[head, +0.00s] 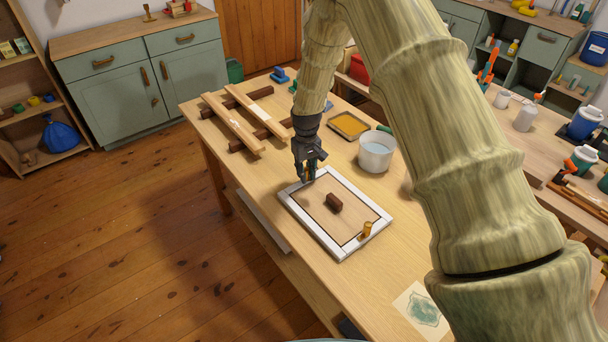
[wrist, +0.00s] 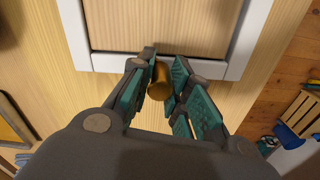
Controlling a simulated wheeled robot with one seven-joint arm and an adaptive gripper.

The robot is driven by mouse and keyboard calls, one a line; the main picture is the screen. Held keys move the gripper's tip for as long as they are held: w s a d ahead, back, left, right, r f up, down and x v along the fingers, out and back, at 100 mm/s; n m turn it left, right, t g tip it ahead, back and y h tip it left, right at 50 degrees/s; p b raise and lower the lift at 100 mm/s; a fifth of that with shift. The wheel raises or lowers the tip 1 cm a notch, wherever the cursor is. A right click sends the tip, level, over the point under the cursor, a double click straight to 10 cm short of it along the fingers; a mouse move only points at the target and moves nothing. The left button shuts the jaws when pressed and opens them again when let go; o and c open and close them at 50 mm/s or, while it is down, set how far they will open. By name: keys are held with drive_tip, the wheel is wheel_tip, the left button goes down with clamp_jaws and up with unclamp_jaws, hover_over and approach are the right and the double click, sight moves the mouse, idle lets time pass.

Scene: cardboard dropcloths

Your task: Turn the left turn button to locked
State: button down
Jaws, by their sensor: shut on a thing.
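A white-framed wooden panel (head: 311,226) lies on the workbench, with a dark brown block handle (head: 333,203) in its middle. A brass turn button (head: 366,229) stands at the frame's near right side. My gripper (head: 308,178) points down at the opposite, far left side of the frame. In the wrist view my gripper (wrist: 161,88) has its teal-padded fingers on both sides of another brass turn button (wrist: 160,80), the left one, and is shut on it. The button sits by the white frame bar (wrist: 108,63). The fingers partly hide it, and I cannot tell its turned position.
A white pot (head: 375,153) and a tray of orange-yellow material (head: 348,125) stand behind the panel. Wooden rails (head: 233,122) lie at the far left of the bench. A paper with a green print (head: 420,308) lies at the near right. Bare bench top surrounds the panel.

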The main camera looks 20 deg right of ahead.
drive_tip(key=m, duration=0.5)
drive_tip(key=shift+m+b, duration=0.3)
drive_tip(key=shift+b, duration=0.05)
drive_tip(key=shift+m, duration=2.1)
drive_tip(key=c, duration=1.3)
unclamp_jaws()
